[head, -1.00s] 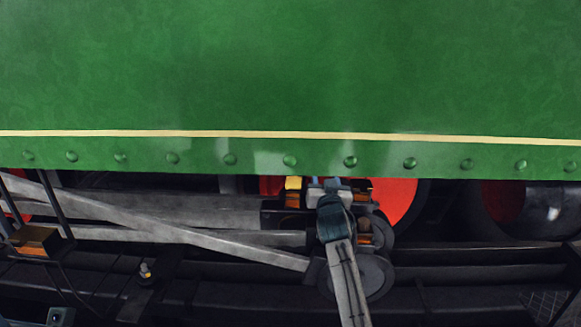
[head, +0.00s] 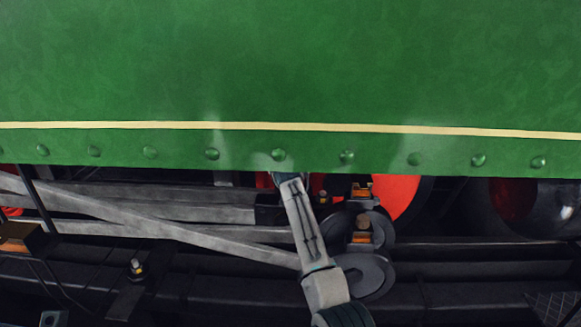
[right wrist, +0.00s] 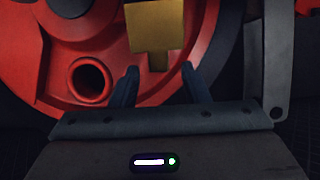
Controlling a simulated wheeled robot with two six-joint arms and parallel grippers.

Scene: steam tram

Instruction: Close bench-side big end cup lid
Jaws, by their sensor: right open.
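In the right wrist view a brass block (right wrist: 155,25) with a narrower lower part hangs at the top centre, just beyond my right gripper (right wrist: 159,68). The two dark fingers are apart, with nothing held between them. I cannot tell whether this block is the big end cup or its lid. In the head view my right arm reaches up from the bottom to the green panel's lower edge, and its fingertips are hidden there. Brass-and-orange fittings show on the rod end, an upper one (head: 362,190) and a lower one (head: 361,238). My left gripper is out of view.
A green riveted panel (head: 300,70) overhangs the rods and fills the upper head view. A red wheel (head: 398,196) is behind the rods; it also shows in the right wrist view (right wrist: 40,60). A grey diagonal rod (head: 190,235) crosses at left. A grey link (right wrist: 281,60) stands at right.

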